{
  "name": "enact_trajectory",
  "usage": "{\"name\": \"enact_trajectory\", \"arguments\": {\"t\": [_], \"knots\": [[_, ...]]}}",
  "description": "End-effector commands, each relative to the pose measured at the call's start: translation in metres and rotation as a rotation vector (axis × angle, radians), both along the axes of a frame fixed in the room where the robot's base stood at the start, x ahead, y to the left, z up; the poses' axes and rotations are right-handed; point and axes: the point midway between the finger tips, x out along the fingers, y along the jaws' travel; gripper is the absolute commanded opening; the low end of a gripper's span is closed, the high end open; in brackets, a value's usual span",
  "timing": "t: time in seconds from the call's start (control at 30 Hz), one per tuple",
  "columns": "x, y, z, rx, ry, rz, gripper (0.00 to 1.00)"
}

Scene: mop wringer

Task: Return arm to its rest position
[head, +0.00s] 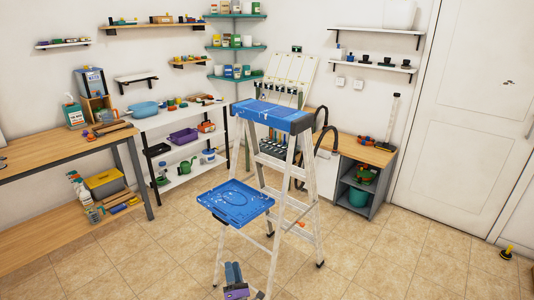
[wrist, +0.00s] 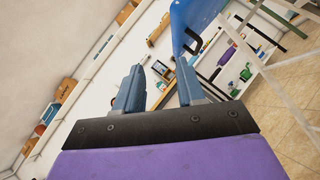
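My gripper (head: 234,270) shows at the bottom centre of the head view, low in front of the stepladder. In the wrist view its two blue-grey fingers (wrist: 158,85) stand apart with nothing between them, above a dark plate and a purple body. The gripper is open and empty. Most of my arm is out of view. No mop wringer can be made out in either view.
A stepladder (head: 313,200) with a blue top and blue tray (head: 236,201) stands just beyond my gripper. A workbench (head: 62,160) is at left, a white shelf rack (head: 190,180) behind, a grey cabinet (head: 372,190) at right. Tiled floor (head: 420,250) at right is mostly clear.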

Motion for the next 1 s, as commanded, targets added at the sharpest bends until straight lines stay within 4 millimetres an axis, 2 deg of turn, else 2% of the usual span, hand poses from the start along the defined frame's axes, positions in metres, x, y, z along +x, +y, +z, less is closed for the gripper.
{"name": "enact_trajectory", "arguments": {"t": [0.37,0.57,0.7,0.9,1.0], "knots": [[0.041,0.003,0.025,0.13,0.195,0.029,0.39],[0.071,-0.001,0.05,0.274,0.391,0.054,0.39],[0.086,-0.007,0.074,0.398,0.544,0.069,0.39],[0.091,-0.02,0.106,0.573,0.756,0.074,0.39],[0.087,-0.025,0.121,0.656,0.862,0.066,0.39]]}}
